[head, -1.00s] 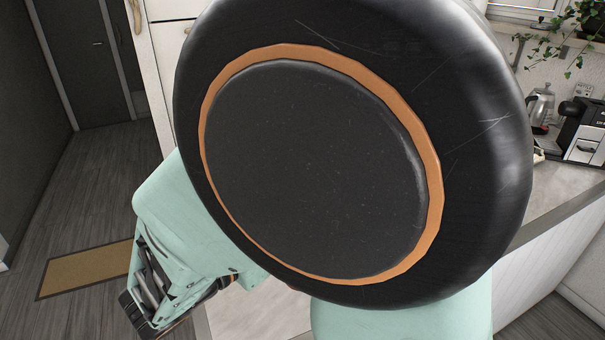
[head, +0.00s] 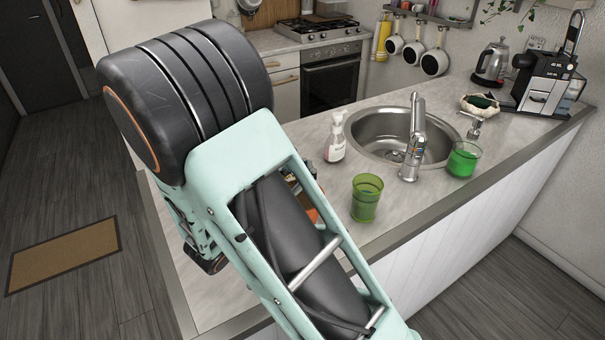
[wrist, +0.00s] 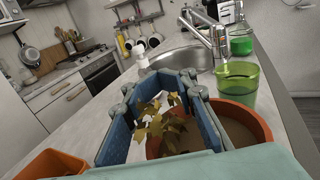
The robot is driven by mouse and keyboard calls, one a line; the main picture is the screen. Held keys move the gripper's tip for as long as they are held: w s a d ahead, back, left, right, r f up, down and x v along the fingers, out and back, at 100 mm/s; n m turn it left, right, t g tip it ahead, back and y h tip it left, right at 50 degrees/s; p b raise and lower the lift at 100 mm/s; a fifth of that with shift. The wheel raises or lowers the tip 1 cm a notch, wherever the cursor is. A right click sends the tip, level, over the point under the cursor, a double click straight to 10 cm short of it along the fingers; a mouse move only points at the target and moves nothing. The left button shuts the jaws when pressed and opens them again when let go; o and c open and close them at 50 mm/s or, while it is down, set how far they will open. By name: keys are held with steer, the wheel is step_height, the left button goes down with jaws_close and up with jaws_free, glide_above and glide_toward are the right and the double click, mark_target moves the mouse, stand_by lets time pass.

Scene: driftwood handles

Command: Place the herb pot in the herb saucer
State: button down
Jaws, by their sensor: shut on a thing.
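In the wrist view my gripper (wrist: 160,92) has its two blue-padded fingers shut on the herb pot (wrist: 154,148). Yellow-green leaves (wrist: 168,126) rise between the fingers. Only a bit of the pot's terracotta side shows; the fingers and the pale green wrist hide the rest. A round terracotta dish with a brownish inside, which looks like the herb saucer (wrist: 262,122), shows just right of the right finger. I cannot tell whether the pot is over it or touches it. In the head view my arm hides the fingers, pot and most of the dish.
A green tumbler (head: 367,198) stands close beyond the dish. A soap bottle (head: 335,138), the sink (head: 375,128) with its tap, and a glass of green liquid (head: 463,160) are further back. An orange container (wrist: 48,164) shows at the lower left of the wrist view.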

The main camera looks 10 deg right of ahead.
steer(key=shift+f, duration=1.1)
steer(key=shift+a+f, duration=0.1)
steer(key=shift+f, duration=0.05)
steer(key=c, duration=1.6)
jaws_free()
steer(key=b+v, duration=0.1)
steer(key=v, duration=1.1)
steer(key=shift+r+b, duration=0.2)
steer(key=shift+b, duration=0.2)
steer(key=shift+a, duration=0.1)
